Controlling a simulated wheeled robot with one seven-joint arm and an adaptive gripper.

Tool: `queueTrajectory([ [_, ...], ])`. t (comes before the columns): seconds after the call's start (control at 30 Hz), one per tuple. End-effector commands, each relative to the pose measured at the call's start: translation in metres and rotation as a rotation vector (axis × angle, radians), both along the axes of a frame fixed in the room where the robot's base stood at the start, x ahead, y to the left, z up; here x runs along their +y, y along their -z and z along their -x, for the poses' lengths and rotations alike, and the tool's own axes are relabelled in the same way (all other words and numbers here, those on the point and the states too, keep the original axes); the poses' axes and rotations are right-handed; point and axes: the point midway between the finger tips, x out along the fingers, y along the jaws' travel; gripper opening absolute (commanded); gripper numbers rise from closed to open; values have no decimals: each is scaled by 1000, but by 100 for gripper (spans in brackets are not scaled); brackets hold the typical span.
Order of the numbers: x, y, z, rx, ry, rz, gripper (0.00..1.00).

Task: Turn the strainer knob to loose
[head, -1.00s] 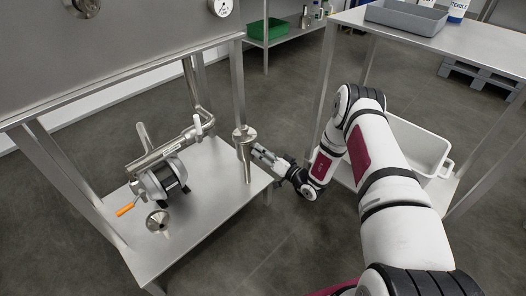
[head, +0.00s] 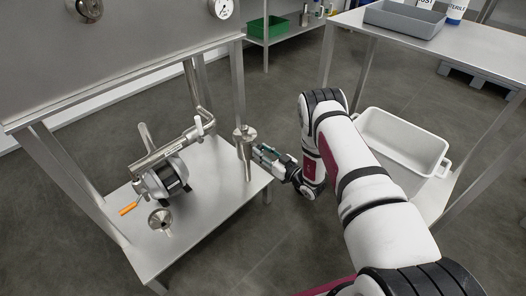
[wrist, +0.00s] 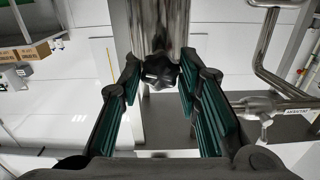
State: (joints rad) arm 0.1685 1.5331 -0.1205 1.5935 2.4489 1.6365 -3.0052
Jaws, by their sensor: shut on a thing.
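The strainer is a steel upright body (head: 245,136) at the right edge of the low steel stand in the head view. In the wrist view its steel cylinder (wrist: 160,25) fills the upper middle. The black lobed strainer knob (wrist: 160,71) sits at the lower end of this cylinder. My gripper (wrist: 159,73) has its teal-padded fingers on both sides of the knob and is shut on it. In the head view my gripper (head: 257,155) reaches the strainer from the right. The knob is hidden there.
A pump with an orange handle (head: 128,209) and a steel funnel (head: 160,219) are on the stand's shelf (head: 205,205). A stand leg (head: 237,85) rises just behind the strainer. A white tub (head: 405,150) stands right of my arm. Piping (wrist: 265,45) runs right of the gripper in the wrist view.

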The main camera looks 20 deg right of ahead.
Motion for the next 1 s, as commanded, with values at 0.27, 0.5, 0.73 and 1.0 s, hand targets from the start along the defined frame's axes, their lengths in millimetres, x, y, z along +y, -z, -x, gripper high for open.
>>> queueTrajectory([
  [0.27,-1,1,1,-5,1,12,3],
  [0.5,-1,1,1,-4,1,11,38],
  [0.73,0,1,1,-5,0,11,51],
  [1.0,-5,1,8,-3,0,12,51],
])
